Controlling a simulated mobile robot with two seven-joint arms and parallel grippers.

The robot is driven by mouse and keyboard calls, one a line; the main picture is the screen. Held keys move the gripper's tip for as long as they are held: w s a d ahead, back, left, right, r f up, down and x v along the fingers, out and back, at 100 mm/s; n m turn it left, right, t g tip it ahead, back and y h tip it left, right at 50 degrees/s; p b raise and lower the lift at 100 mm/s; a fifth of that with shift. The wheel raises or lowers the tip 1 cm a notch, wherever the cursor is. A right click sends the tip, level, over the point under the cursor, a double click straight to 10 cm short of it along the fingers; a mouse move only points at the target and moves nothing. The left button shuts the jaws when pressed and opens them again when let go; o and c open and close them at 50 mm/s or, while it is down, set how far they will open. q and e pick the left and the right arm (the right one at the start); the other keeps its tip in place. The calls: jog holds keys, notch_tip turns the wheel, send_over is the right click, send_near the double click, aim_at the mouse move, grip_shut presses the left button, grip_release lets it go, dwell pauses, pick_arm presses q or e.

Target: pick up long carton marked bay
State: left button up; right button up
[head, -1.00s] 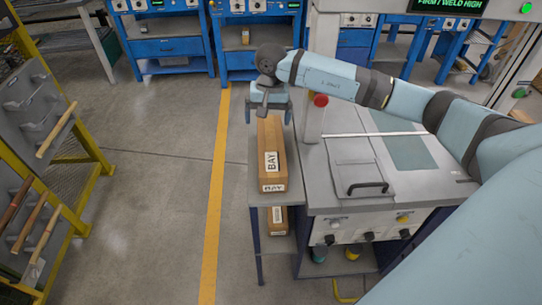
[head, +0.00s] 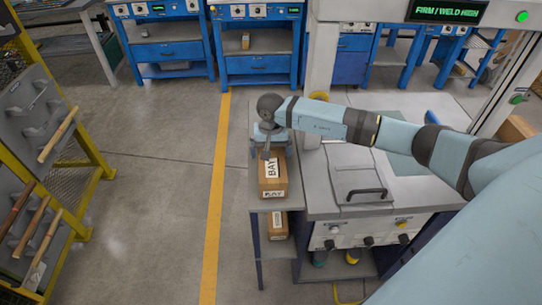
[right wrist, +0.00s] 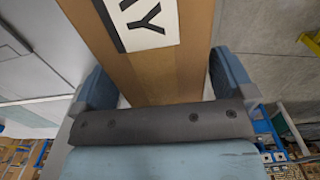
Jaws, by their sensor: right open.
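A long brown carton (head: 272,185) with white BAY labels on its top and near end lies on the narrow grey side shelf. It runs away from me, and its far part is hidden under my right gripper (head: 270,152). In the right wrist view the same carton (right wrist: 160,72) lies between the two blue fingers of that gripper (right wrist: 163,88), with part of its label in sight. The fingers are open, one on each side of the carton, with gaps beside it. My left gripper is not in view.
A second labelled carton (head: 277,226) sits on the level below. A grey bench (head: 350,205) with a black-handled lid stands close to the right. A rack with wooden pieces (head: 50,150) is at the left. The floor (head: 150,200) between is clear.

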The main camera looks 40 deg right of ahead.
jog(key=shift+f, duration=0.95)
jog(key=c, duration=1)
jog(key=shift+w, duration=0.1)
jog(key=shift+c, duration=0.4)
jog(key=shift+r, duration=0.2)
